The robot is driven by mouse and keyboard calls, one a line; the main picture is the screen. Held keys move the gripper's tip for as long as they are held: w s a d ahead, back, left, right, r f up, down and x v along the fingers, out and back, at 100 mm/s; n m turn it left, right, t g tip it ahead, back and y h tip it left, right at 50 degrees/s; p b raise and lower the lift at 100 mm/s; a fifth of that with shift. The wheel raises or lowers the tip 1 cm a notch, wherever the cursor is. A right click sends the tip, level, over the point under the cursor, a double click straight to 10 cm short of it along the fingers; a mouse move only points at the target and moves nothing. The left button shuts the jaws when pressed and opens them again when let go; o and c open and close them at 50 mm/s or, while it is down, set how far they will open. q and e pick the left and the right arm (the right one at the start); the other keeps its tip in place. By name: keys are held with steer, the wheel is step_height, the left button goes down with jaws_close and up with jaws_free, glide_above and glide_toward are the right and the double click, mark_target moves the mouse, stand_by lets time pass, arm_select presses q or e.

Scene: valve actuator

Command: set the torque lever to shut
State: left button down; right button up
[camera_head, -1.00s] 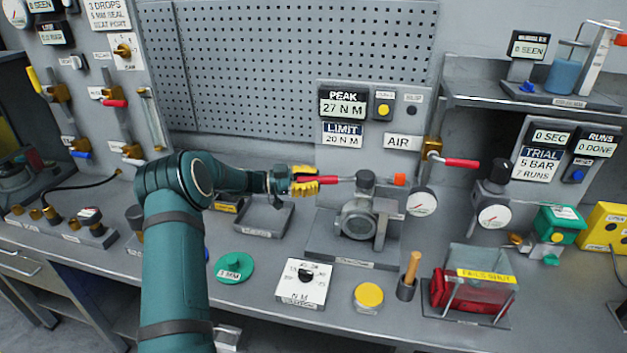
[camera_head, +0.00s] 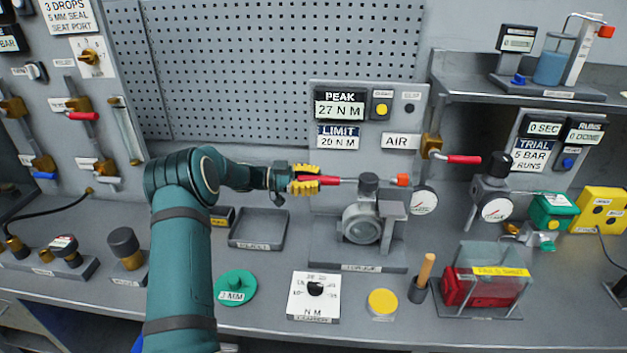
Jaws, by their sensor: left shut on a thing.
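The torque lever (camera_head: 348,181) is a thin horizontal bar with a red grip at its left end and an orange-red tip at its right. It sits on top of a dark hub (camera_head: 369,184) above a round grey valve body (camera_head: 362,223) on the torque stand. My left gripper (camera_head: 322,180), with yellow fingers, is shut on the red grip at the lever's left end. The fingers partly hide the grip. My right gripper is not in view.
Behind the stand, a panel (camera_head: 365,104) reads peak 27 N M and limit 20 N M. An air valve with a red handle (camera_head: 463,160) and a gauge (camera_head: 423,200) are right of the lever. An empty tray (camera_head: 258,244) lies left of the stand.

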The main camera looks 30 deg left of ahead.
arm_select(q)
steer(key=shift+w+a, duration=0.1)
steer(key=shift+w, duration=0.05)
stand_by(0.5)
steer(key=c, duration=0.8)
jaws_free()
steer(key=shift+w+f, duration=0.1)
steer(key=shift+w, duration=0.05)
steer(key=v, duration=1.2)
steer(key=shift+f, duration=0.1)
